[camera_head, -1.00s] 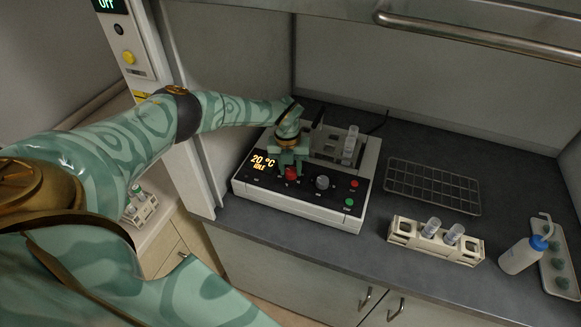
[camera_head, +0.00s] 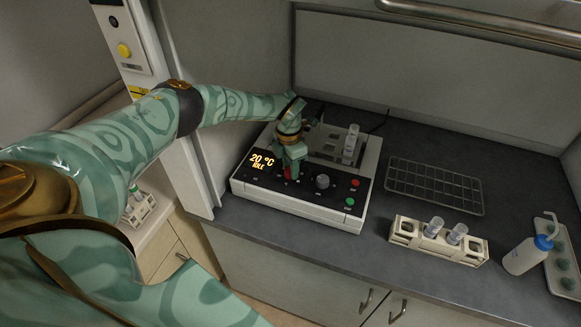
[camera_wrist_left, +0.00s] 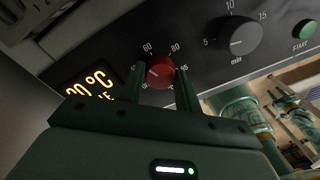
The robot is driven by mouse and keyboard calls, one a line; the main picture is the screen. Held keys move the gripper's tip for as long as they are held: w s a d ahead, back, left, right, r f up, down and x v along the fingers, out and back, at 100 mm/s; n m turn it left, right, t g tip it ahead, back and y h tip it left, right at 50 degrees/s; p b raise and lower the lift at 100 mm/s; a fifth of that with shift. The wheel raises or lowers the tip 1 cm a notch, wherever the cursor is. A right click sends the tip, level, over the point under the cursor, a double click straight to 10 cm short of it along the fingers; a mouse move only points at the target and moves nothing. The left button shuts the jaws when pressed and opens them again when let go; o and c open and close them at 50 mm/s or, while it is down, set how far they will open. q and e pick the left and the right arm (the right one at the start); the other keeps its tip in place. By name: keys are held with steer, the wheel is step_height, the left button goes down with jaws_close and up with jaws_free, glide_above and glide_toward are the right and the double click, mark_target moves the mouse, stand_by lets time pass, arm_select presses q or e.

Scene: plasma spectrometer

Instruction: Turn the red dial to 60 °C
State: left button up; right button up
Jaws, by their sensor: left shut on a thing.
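The red dial (camera_wrist_left: 160,68) is on the dark front panel of the hotplate-like device (camera_head: 345,214). In the left wrist view it sits between my two green fingers, with the marks 60 and 80 just above it. A pale line shows on the left of its face; its exact setting is hard to read. My left gripper (camera_wrist_left: 161,90) is shut on the dial. In the head view the gripper (camera_head: 290,170) covers most of the dial. The display (camera_head: 261,161) reads 20 °C and IDLE. My right gripper is not in view.
A grey knob (camera_head: 322,181) marked min and a green start button (camera_head: 349,201) lie right of the dial. A tube rack (camera_head: 405,230), a wire rack (camera_head: 434,166) and a wash bottle (camera_head: 523,256) stand further right. Bare counter lies between them.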

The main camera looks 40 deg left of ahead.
arm_select(q)
steer(key=shift+m+b, duration=0.4)
steer(key=shift+m, duration=1.9)
steer(key=o, duration=1)
steer(key=r, duration=0.4)
steer(key=r+p, duration=0.1)
steer(key=r, duration=0.7)
steer(key=shift+w+a, duration=0.2)
steer(key=shift+w, duration=0.1)
steer(key=shift+f, duration=0.1)
